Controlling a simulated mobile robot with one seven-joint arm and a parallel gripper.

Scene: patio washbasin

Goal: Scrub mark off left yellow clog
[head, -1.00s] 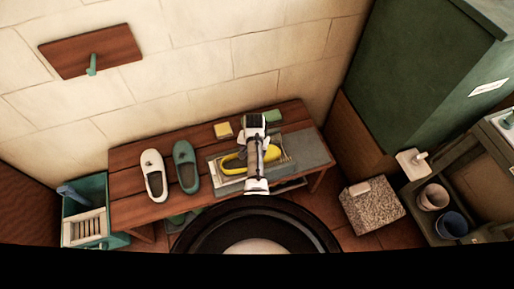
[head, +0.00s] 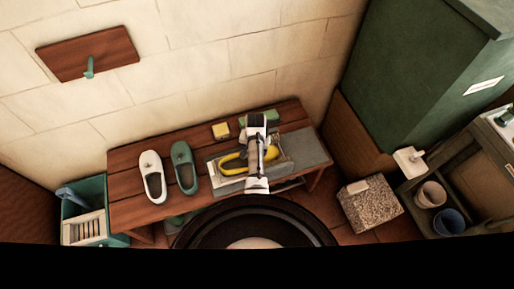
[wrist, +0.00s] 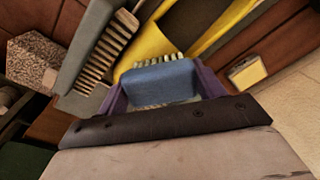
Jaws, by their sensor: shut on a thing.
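My gripper (wrist: 160,92) is shut on a small blue-backed brush (wrist: 160,79) with pale bristles, close to the clog. Whether the bristles touch the clog cannot be told. No mark is clearly visible. Whether the yellow parts in the wrist view are one clog or two cannot be told.
A yellow sponge (head: 221,131) and a green block (head: 270,116) lie behind the mat. A white clog (head: 153,177) and a green clog (head: 184,167) stand on the bench's left.

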